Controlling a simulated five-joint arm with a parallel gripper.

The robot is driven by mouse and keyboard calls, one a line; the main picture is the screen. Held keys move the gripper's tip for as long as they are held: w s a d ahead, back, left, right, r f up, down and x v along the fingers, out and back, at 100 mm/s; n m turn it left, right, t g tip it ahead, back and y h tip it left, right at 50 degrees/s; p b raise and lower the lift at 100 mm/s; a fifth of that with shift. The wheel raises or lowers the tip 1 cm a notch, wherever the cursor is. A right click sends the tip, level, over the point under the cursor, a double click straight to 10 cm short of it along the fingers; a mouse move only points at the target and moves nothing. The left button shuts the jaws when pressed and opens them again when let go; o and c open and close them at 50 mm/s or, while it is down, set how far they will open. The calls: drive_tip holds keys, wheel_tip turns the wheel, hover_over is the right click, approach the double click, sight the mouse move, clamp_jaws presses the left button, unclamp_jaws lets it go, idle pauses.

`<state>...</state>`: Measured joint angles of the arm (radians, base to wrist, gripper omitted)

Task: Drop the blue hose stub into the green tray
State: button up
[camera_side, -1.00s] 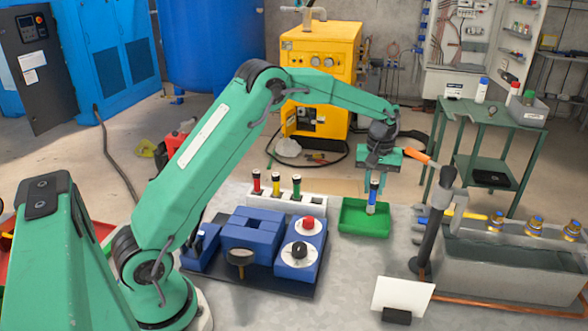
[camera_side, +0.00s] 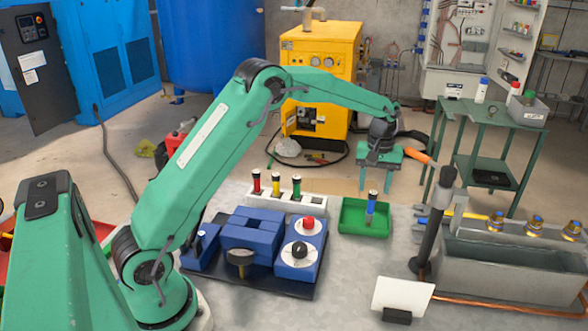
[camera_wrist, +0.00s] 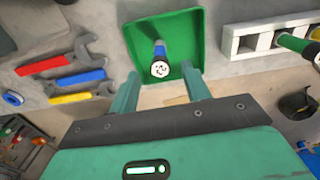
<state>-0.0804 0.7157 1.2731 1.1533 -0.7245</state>
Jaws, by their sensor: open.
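The blue hose stub (camera_side: 371,208) stands roughly upright in the green tray (camera_side: 352,229), with its dark, white-ringed top above the tray rim. In the wrist view the stub (camera_wrist: 159,60) is seen end-on over the green tray floor (camera_wrist: 180,30). My gripper (camera_side: 376,184) is open and empty, above the tray and just over the stub's top. In the wrist view its two fingers (camera_wrist: 161,86) are spread wide, apart from the stub. Whether the stub's lower end touches the tray floor is hard to tell.
A white rack (camera_side: 300,201) with red, yellow and green stubs stands left of the tray. Blue blocks (camera_side: 252,232) sit on a dark mat in front of it. A black post (camera_side: 433,225) and a grey tank (camera_side: 500,270) stand to the right. Wrenches (camera_wrist: 68,76) lie beside the tray.

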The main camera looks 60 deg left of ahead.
wheel_tip(320, 180, up, 7)
idle(0.5)
idle(0.3)
drive_tip(key=s+d+r+m+t, duration=0.1)
drive_tip(key=s+r+m, duration=0.1)
drive_tip(key=s+r, duration=0.45)
drive_tip(key=s+d+r+m+t, duration=0.2)
drive_tip(key=s+r, duration=0.2)
drive_tip(key=s, duration=0.6)
drive_tip(key=s+f+m+t, duration=0.1)
drive_tip(key=s+f+m, duration=0.1)
drive_tip(key=s, duration=0.7)
drive_tip(key=s+d+f+m+t, duration=0.1)
drive_tip(key=s+f+m, duration=0.1)
drive_tip(key=s, duration=0.6)
drive_tip(key=shift+s+d+m+t, duration=0.3)
drive_tip(key=shift+s+m, duration=0.05)
drive_tip(key=shift+m, duration=0.25)
